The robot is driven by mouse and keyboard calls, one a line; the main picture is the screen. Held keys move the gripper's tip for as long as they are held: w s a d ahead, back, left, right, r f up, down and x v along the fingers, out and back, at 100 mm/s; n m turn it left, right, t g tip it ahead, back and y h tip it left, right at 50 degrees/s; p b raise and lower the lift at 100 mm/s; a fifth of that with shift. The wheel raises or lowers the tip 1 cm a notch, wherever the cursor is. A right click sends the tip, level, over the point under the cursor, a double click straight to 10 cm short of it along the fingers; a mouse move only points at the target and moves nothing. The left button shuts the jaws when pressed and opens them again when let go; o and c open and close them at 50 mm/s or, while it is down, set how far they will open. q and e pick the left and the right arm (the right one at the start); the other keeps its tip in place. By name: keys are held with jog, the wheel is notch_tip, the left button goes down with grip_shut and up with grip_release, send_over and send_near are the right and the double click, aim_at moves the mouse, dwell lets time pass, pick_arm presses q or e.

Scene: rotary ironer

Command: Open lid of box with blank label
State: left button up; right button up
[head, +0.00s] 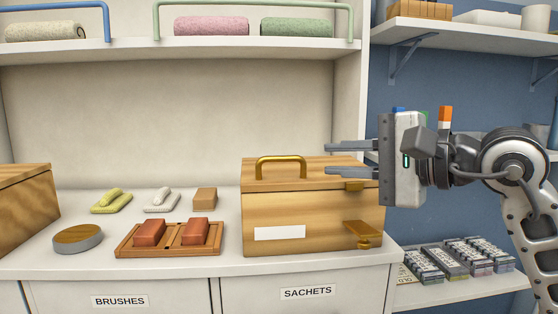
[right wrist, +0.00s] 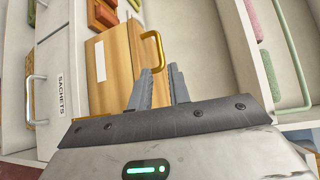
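The wooden box (head: 262,208) with the blank white label (head: 280,233) stands on the counter, its lid (head: 325,168) closed. A gold handle (head: 281,160) arches over the lid's left part. My right gripper (head: 329,160) is open and empty, pointing left over the lid's right part. In the right wrist view, the fingers (right wrist: 161,78) are apart near the box (right wrist: 122,50) and handle (right wrist: 155,47), gripping neither. My left gripper is out of view.
A second wooden box (head: 24,208) is at the left edge. A slatted wooden tray (head: 172,252) with two reddish bars sits left of the labelled box. A round wood-topped tin (head: 78,238) and small soaps (head: 112,200) lie nearby. Shelves with towels (head: 211,26) hang above.

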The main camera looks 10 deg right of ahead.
aim_at(283, 158)
jog(key=x, duration=1.1)
jog(key=shift+w+a, duration=0.15)
jog(key=shift+a, duration=0.1)
grip_shut()
